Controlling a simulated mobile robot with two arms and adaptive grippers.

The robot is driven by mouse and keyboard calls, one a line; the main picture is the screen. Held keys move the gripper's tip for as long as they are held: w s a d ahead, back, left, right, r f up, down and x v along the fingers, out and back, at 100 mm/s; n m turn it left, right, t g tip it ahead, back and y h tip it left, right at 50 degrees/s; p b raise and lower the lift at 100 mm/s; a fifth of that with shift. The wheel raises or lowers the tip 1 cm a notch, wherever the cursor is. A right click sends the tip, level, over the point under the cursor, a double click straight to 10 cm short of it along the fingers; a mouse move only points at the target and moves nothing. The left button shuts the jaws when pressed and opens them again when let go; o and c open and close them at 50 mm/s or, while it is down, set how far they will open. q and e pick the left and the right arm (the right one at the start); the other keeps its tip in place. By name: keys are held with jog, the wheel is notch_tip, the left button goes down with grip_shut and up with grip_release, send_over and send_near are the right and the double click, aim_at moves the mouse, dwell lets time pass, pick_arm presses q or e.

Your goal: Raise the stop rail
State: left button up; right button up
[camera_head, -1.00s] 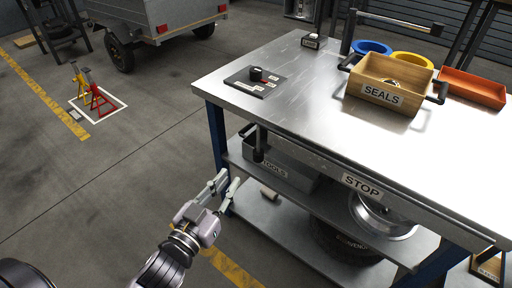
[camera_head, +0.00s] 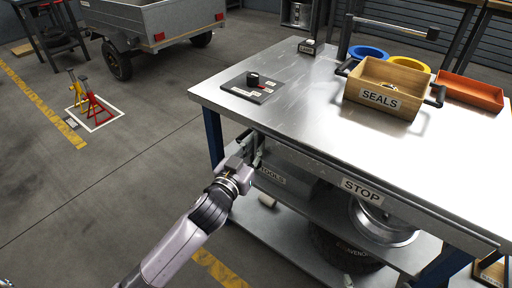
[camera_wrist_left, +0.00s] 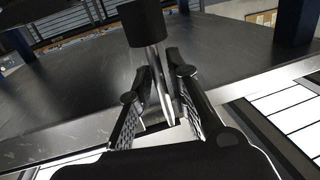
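The stop rail (camera_head: 412,212) runs along the near long edge of the steel bench and carries a white STOP label (camera_head: 362,190). It sits below the level of the bench top. A dark upright handle (camera_head: 259,146) hangs near its left end. My left gripper (camera_head: 254,158) is at this handle, partly hiding it. In the left wrist view, the fingers of my left gripper (camera_wrist_left: 162,84) stand on either side of a metal rod (camera_wrist_left: 166,102), apart from each other. A black cylindrical end (camera_wrist_left: 143,22) shows just beyond. My right gripper is not in view.
The bench top (camera_head: 290,110) bears a wooden SEALS box (camera_head: 380,100), blue and yellow rings, an orange tray (camera_head: 470,90) and a dark plate with a knob (camera_head: 252,79). A grey TOOLS bin (camera_head: 290,179) and a wheel stand on the lower shelf.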

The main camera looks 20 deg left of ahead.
pick_arm(q)
jog(key=shift+w, duration=0.25)
jog(key=shift+c, duration=0.4)
grip_shut()
